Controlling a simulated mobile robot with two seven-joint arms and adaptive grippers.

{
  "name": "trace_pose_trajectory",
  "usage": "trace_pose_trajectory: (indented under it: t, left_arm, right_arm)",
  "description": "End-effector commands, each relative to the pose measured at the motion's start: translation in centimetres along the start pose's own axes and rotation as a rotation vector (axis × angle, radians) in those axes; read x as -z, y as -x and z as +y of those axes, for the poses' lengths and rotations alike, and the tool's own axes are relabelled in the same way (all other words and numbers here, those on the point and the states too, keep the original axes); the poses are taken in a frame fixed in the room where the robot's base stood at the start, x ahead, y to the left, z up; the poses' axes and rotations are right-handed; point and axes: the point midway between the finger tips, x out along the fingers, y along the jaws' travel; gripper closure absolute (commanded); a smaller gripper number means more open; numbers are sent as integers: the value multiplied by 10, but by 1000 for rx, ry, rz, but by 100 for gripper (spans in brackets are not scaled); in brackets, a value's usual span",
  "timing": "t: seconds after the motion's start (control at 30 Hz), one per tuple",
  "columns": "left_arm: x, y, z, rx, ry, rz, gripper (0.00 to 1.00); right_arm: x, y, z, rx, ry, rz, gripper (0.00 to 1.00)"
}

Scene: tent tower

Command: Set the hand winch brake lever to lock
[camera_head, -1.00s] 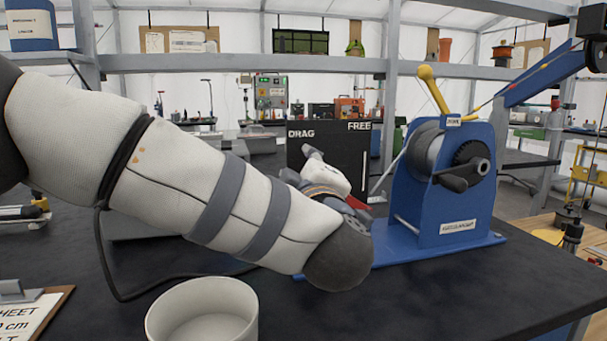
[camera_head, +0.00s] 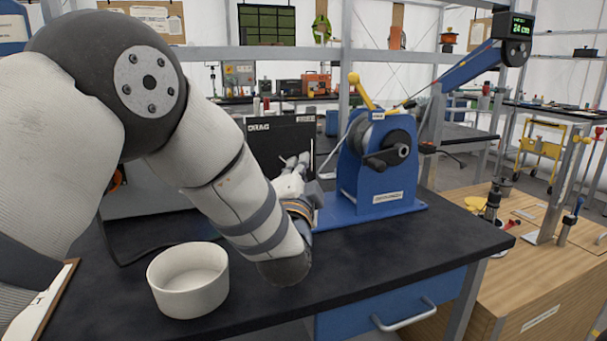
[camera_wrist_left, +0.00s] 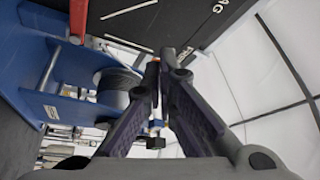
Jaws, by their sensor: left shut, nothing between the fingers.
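The blue hand winch (camera_head: 372,180) stands on the dark bench, with a grey drum, a black crank and a yellow lever (camera_head: 361,92) slanting up on top. Behind my left gripper is a black panel (camera_head: 262,140) lettered DRAG; part of its face is hidden by my arm. My left gripper (camera_head: 303,160) is shut and empty in front of this panel, left of the winch. In the left wrist view its fingertips (camera_wrist_left: 166,58) meet, with the winch on the left. A red bar (camera_wrist_left: 78,18) shows there; whether it is the brake lever I cannot tell. My right gripper is out of view.
A white round bowl (camera_head: 188,280) stands on the bench near my left arm. A clipboard (camera_head: 48,305) lies at the left edge. A blue boom with a small display (camera_head: 522,27) rises behind the winch. The bench front right is clear.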

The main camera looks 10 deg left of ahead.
Motion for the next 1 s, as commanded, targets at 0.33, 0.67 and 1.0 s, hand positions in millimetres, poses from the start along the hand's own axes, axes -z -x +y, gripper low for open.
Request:
trace_pose_trajectory:
  t: [0.33,0.67,1.0]
  left_arm:
    - [-19,-45,-2,1,2,-3,100]
    - [-37,-37,-1,2,4,1,100]
    - [-40,-44,8,4,16,-3,100]
  right_arm:
    - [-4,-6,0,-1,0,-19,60]
    - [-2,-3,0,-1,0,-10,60]
    - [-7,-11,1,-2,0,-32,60]
